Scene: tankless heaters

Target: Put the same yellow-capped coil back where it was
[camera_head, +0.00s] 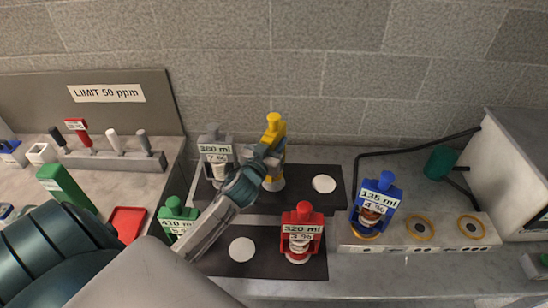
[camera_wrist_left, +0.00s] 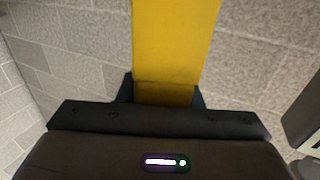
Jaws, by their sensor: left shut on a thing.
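The yellow-capped coil (camera_head: 274,128) is upright over the middle of the back dark mat (camera_head: 298,205). My left gripper (camera_head: 267,153) is shut on its yellow body, reaching in from the lower left. In the left wrist view the yellow body (camera_wrist_left: 175,45) stands between the dark jaws (camera_wrist_left: 165,92). The arm hides part of its lower half and label. I cannot tell whether its base touches the mat. A bare white disc (camera_head: 324,184) lies to its right on the mat. My right gripper is not in view.
A grey-capped coil (camera_head: 216,150) stands close left. Green (camera_head: 177,215) and red (camera_head: 303,230) ones stand at the front mat, with a bare white disc (camera_head: 241,249) between them. A blue-capped one (camera_head: 378,200) is on the ringed heater strip (camera_head: 445,232). A brick wall is behind.

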